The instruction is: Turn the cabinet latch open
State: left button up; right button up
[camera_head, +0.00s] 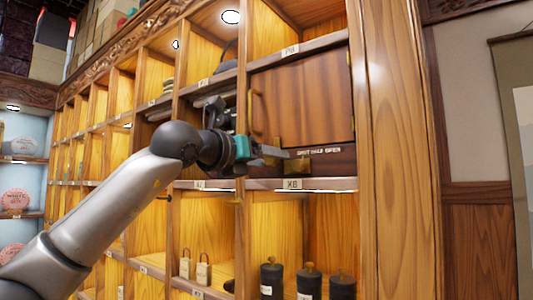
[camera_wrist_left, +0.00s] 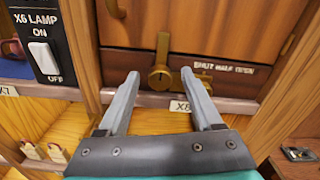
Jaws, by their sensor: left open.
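The brass latch (camera_wrist_left: 160,76) is on the dark wooden strip below the cabinet door in the left wrist view, its lever pointing up. Lettering reading SHUT HALF OPEN (camera_wrist_left: 224,66) is to its right. The closed wooden door (camera_head: 302,100) shows in the head view. My left gripper (camera_wrist_left: 159,76) is open and empty, with its fingers pointing at the latch, one to each side of it in the picture. Whether they touch it I cannot tell. In the head view my left gripper (camera_head: 283,153) is in front of the strip and partly hides the latch area. My right gripper is not in view.
A lamp switch panel (camera_wrist_left: 42,45) is left of the latch in the left wrist view. A door handle (camera_head: 256,112) stands out at the door's left edge. A wooden post (camera_head: 385,150) borders the right.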

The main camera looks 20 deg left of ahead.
pick_arm(q)
grip_shut()
dwell(0.6)
